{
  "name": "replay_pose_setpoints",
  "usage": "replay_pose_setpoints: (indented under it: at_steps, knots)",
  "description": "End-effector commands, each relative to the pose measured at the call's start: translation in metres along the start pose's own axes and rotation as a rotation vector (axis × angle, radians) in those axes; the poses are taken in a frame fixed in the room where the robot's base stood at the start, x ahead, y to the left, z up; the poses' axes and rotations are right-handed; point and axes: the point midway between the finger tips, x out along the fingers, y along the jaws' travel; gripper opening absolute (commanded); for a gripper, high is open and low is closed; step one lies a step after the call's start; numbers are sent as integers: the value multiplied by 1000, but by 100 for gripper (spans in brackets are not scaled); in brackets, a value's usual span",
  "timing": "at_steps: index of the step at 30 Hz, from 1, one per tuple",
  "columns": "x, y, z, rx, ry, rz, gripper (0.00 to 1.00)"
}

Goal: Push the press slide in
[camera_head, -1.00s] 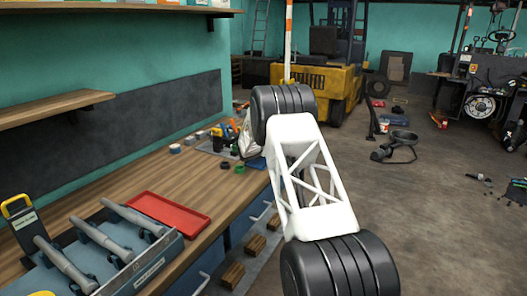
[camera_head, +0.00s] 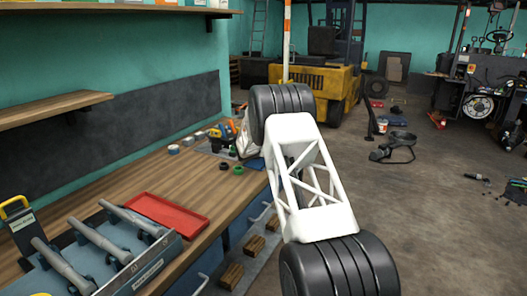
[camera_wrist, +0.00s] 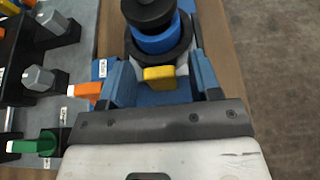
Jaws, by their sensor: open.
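In the wrist view my gripper (camera_wrist: 161,80) is open, its two blue fingers spread on either side of a small yellow block (camera_wrist: 158,73). The block looks free of both fingers. Behind it stands a round stack with a blue ring (camera_wrist: 160,42) and a black top (camera_wrist: 148,13), on a blue base (camera_wrist: 160,97). I cannot tell for sure which of these parts is the press slide. In the head view the gripper is mostly hidden behind my arm, above the far part of the workbench (camera_head: 140,178).
An orange-tipped part (camera_wrist: 84,90), a green-tipped part (camera_wrist: 36,145) and grey hex pieces sit left of the gripper in the wrist view. A red tray (camera_head: 167,217) and a rack with grey handles (camera_head: 150,270) lie nearer on the bench.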

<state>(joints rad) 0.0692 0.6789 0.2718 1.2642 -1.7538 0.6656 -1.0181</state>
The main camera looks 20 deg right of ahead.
Motion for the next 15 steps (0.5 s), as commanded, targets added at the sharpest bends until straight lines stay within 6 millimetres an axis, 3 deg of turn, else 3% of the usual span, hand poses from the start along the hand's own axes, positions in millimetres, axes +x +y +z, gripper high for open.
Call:
replay_pose_setpoints:
  at_steps: [15]
  knots:
    - [-49,0,0,0,0,1,57]
